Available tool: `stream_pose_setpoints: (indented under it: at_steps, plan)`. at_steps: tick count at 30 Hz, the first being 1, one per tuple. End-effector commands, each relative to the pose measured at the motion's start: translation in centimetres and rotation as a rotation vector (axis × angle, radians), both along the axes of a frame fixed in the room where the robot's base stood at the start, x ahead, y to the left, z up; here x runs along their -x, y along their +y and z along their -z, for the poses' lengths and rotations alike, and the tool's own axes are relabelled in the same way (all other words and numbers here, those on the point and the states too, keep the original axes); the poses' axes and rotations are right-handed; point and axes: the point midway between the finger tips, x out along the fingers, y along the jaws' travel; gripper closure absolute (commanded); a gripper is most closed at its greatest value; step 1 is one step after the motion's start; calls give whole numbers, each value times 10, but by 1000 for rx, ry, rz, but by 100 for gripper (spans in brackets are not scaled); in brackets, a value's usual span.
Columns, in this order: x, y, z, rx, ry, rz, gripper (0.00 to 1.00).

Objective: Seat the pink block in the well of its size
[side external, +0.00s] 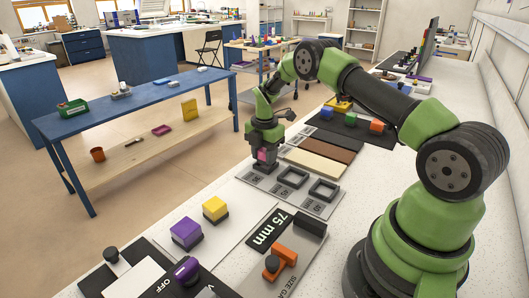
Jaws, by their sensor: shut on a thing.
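My gripper (263,161) points down and is shut on the pink block (262,155), which shows as a small patch between the dark jaws. The gripper is at the far left end of the grey well plate (304,207), over or at the leftmost well. That well is mostly hidden by the jaws, so I cannot tell whether the block is in it or just above it. The middle well (293,177) and the right well (323,189) are square, dark-rimmed and empty. Number labels are printed in front of the wells.
A yellow block (215,206) and a purple block (186,231) stand on dark bases on a white board at front left. Brown and cream slabs (317,166) and a dark mat with coloured blocks lie behind the wells.

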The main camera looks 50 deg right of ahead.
Motion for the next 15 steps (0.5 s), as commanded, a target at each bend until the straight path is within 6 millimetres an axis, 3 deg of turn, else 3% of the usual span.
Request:
stream_pose_setpoints:
  at_steps: [14,15]
  plan:
    - [0,0,12,0,0,0,84]
    - [0,0,12,0,0,0,54]
